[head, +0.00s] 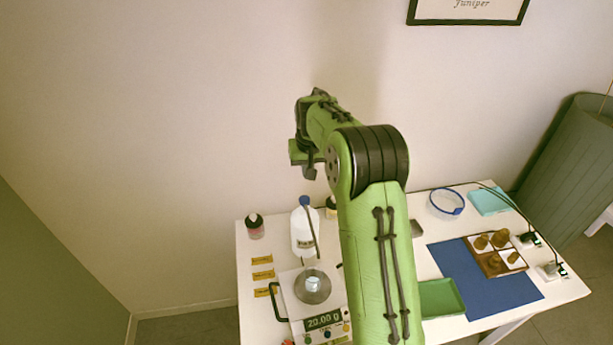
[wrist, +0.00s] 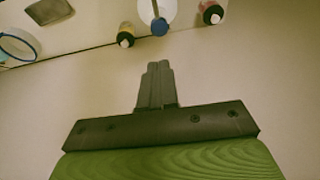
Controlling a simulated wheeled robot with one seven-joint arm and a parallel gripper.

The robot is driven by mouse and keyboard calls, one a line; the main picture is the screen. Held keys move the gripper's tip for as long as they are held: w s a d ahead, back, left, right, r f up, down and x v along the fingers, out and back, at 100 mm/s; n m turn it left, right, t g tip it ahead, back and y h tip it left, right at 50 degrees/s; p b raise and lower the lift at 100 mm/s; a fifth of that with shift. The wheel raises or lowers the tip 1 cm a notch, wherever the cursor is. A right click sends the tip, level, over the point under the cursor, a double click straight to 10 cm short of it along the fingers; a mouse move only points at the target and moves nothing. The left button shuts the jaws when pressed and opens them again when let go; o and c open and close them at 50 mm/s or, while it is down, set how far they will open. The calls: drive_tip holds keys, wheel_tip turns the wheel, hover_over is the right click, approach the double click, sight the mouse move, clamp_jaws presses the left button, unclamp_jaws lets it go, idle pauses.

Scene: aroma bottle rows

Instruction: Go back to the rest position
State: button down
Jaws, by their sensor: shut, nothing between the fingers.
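My gripper (wrist: 158,68) is shut and empty in the wrist view, its two dark fingers pressed together. In the head view my green arm is raised over the table, with the gripper end (head: 309,172) above the back left part of the table and pointing down. Its fingertips are small there. Nothing is held. In the wrist view the bottles appear beyond the fingers, near the top edge.
The white table (head: 261,318) holds a scale (head: 325,322) reading 20.00 g with a small cup (head: 313,284). A white bottle with a blue cap (head: 303,235) and a dark-capped bottle (head: 255,228) stand behind. A green tray (head: 441,297) and blue mat (head: 450,262) lie right.

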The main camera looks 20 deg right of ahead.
drive_tip(key=shift+r, duration=0.1)
idle(0.3)
drive_tip(key=s+a+r+n+t+b, duration=0.1)
drive_tip(key=s+a+r, duration=0.2)
drive_tip(key=s+r, duration=0.4)
drive_tip(key=s+a+r+b, duration=0.1)
drive_tip(key=s+a+r, duration=0.3)
drive_tip(key=s, duration=0.5)
drive_tip(key=s+a+f, duration=0.1)
drive_tip(key=s+f, duration=0.1)
drive_tip(key=s, duration=0.8)
drive_tip(key=s+a+f+n+t+b, duration=0.1)
drive_tip(key=s+a, duration=0.1)
drive_tip(key=s, duration=0.8)
drive_tip(key=shift+s+a+f+y, duration=0.2)
drive_tip(key=shift+f+y, duration=0.1)
drive_tip(key=shift+f, duration=0.1)
